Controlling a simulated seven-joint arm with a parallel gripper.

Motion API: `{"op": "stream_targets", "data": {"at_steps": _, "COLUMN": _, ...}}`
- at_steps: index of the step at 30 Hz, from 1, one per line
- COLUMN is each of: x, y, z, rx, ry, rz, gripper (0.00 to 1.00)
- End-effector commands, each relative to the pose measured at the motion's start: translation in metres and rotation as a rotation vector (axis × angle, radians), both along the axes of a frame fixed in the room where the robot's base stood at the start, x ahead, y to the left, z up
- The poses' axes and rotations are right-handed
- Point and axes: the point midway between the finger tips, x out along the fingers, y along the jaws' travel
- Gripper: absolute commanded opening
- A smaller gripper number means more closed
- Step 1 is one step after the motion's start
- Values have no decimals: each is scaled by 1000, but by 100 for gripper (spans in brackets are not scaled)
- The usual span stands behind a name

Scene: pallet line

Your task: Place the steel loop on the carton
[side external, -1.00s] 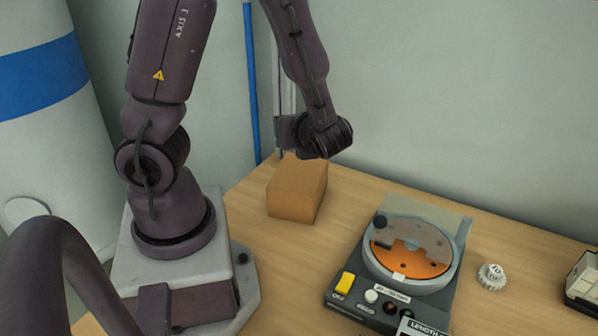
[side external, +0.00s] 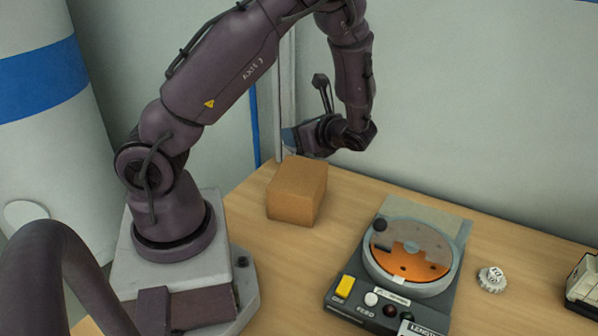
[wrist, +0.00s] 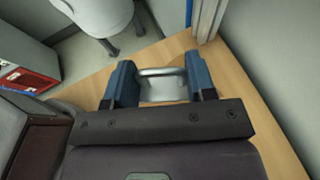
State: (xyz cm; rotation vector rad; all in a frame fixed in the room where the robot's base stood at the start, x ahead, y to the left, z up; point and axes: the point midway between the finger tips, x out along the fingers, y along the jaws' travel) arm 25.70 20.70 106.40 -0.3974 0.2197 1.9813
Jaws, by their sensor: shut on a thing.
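The steel loop (wrist: 162,73) is a pale metal ring between the two blue fingers of my gripper (wrist: 161,84) in the wrist view. The fingers are shut on it from both sides. The carton (side external: 296,192) is a plain brown box on the wooden table in the side view. My gripper (side external: 290,140) is there just behind and above the carton's far edge, fingers pointing left. The loop cannot be made out in the side view. I cannot make out the carton in the wrist view.
A grey machine with an orange disc (side external: 408,262) stands right of the carton. The table between carton and machine is clear.

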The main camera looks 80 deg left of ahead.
Motion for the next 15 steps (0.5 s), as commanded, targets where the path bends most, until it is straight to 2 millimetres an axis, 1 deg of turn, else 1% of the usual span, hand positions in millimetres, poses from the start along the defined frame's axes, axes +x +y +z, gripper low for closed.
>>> {"op": "stream_targets", "data": {"at_steps": 1, "x": 1, "y": 0, "z": -10, "rx": 5, "ry": 2, "rz": -12, "gripper": 0}}
{"op": "stream_targets", "data": {"at_steps": 3, "x": 0, "y": 0, "z": -22, "rx": 5, "ry": -4, "rz": -9, "gripper": 0}}
{"op": "stream_targets", "data": {"at_steps": 6, "x": 0, "y": 0, "z": -34, "rx": 5, "ry": -6, "rz": -9, "gripper": 0}}
{"op": "stream_targets", "data": {"at_steps": 10, "x": 0, "y": -1, "z": -46, "rx": 5, "ry": -6, "rz": -8, "gripper": 0}}
{"op": "stream_targets", "data": {"at_steps": 15, "x": 0, "y": -1, "z": -69, "rx": 6, "ry": -7, "rz": -7, "gripper": 0}}
